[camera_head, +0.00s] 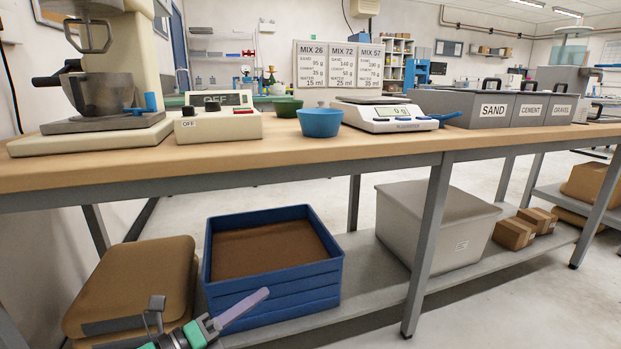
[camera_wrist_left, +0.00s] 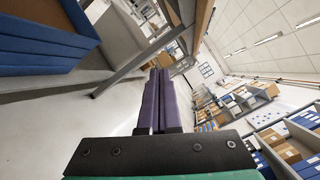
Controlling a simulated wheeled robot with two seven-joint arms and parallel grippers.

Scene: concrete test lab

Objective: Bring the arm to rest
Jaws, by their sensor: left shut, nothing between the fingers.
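My left gripper (camera_head: 262,294) shows at the bottom of the head view, low in front of the blue crate on the lower shelf. Its purple fingers are together with nothing between them. In the left wrist view the shut fingers (camera_wrist_left: 158,92) point away from the camera, with open floor around them. My right gripper is not in view.
A blue crate (camera_head: 325,280) of brown material stands behind my left gripper, beside brown sacks (camera_head: 135,280). A grey bin (camera_head: 440,228) stands further right. The bench (camera_head: 300,148) above carries a mixer, bowls, a scale and labelled boxes. Floor in front is clear.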

